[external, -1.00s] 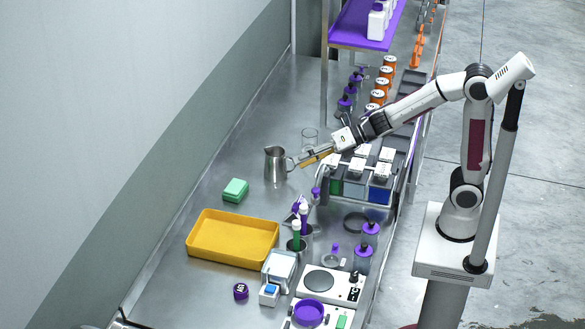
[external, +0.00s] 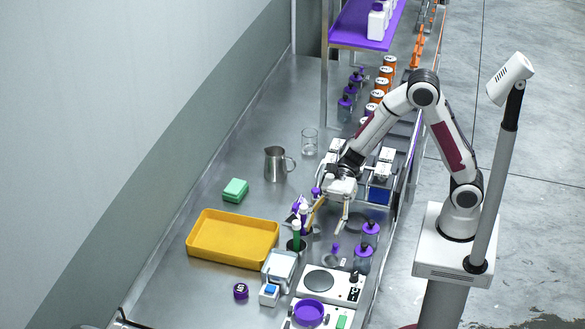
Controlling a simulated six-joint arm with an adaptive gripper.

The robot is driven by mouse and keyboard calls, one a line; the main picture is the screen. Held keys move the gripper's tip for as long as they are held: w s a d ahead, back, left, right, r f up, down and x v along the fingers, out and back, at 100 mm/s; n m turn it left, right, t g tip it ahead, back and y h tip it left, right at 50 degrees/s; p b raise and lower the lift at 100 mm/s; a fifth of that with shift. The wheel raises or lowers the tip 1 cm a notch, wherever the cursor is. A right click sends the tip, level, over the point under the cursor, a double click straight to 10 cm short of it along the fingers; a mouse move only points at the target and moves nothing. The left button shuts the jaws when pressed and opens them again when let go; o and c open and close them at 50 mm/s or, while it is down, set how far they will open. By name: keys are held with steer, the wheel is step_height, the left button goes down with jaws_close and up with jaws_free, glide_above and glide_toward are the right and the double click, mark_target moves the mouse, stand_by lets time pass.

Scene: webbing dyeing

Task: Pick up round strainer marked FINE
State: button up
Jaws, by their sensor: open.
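A dark round, flat item (external: 358,220) lies on the bench and may be the strainer; no FINE marking can be read at this size. My gripper (external: 323,231) points down with its fingers spread apart, empty. It hangs just left of the dark round item and partly covers it. Whether the fingers touch anything below cannot be told.
Green and purple-topped tools (external: 296,232) stand in a holder close to the left of my gripper. Purple-stoppered bottles (external: 369,235) stand at right. A hotplate (external: 330,287), a yellow tray (external: 232,259) and a steel jug (external: 275,165) are around.

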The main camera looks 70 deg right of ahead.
mark_target(334, 260)
steer(key=s+d+f, duration=0.1)
steer(key=f, duration=0.1)
steer(key=s+d+f+n+g, duration=0.1)
steer(key=d+f, duration=0.1)
steer(key=f, duration=0.1)
steer(key=s+d+f+n, duration=0.1)
steer(key=f, duration=0.1)
steer(key=shift+s+d+f+h, duration=0.15)
steer(key=shift+d+f+h, duration=0.1)
steer(key=shift+f+h, duration=0.15)
steer(key=shift+f, duration=1.9)
steer(key=shift+f, duration=1.45)
steer(key=shift+x, duration=1.6)
steer(key=c, duration=0.8)
